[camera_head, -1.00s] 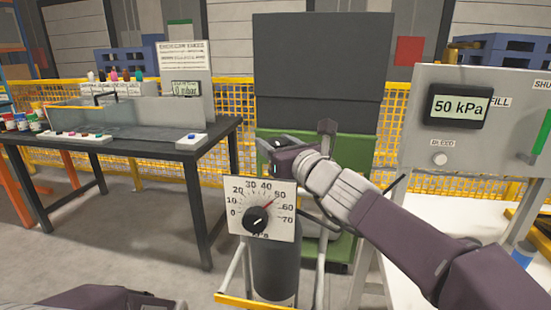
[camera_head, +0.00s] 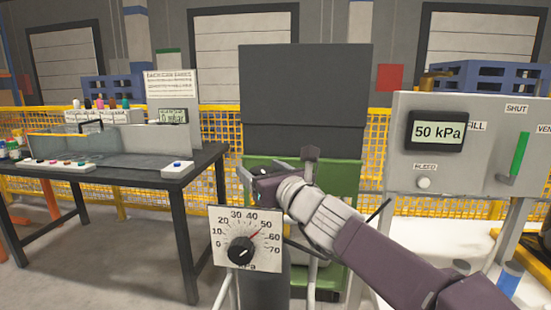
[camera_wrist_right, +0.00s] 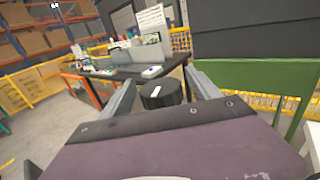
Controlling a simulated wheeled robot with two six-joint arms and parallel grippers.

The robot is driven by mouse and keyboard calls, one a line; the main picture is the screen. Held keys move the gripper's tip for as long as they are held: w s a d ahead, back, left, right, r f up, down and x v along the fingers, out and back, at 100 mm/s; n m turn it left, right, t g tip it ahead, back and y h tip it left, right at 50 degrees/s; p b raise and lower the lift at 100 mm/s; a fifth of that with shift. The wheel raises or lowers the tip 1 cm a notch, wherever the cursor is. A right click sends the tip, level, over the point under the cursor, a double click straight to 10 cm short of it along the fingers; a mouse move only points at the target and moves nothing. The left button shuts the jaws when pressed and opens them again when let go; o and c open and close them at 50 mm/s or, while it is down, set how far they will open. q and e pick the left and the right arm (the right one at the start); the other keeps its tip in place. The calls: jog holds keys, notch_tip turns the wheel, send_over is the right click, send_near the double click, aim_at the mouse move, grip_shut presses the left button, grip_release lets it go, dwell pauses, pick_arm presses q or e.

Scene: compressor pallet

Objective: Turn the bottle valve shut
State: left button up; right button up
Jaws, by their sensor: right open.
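The plate (camera_head: 268,256) carries a 0 to 70 scale, a red needle near 50 and a black pointer knob (camera_head: 241,251). My right gripper (camera_head: 247,178) is above the plate. In the right wrist view, a round black knob (camera_wrist_right: 160,94) with a white mark sits between the spread fingers of the right gripper (camera_wrist_right: 162,82). The fingers look apart from it; whether they touch it is unclear. My left gripper is out of view.
A grey panel (camera_head: 455,170) at right shows 50 kPa, with a bleed knob (camera_head: 424,183) and a green handle (camera_head: 519,155) at SHUT. A dark table (camera_head: 120,190) with apparatus stands at left. A green cabinet (camera_head: 345,185) is behind my gripper.

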aim_at(268, 170)
jog(key=r+p, duration=0.1)
jog(key=r, duration=0.1)
jog(key=d+r+p, duration=0.1)
jog(key=r+p, duration=0.3)
jog(key=shift+s+d, duration=0.2)
jog(key=shift+s, duration=0.1)
jog(key=s+d+r+p, duration=0.4)
jog(key=s+d+p, duration=0.1)
jog(key=d, duration=0.3)
jog(key=shift+s+d+r+p, duration=0.2)
jog(key=shift+d+r+p, duration=0.15)
jog(key=shift+p, duration=0.3)
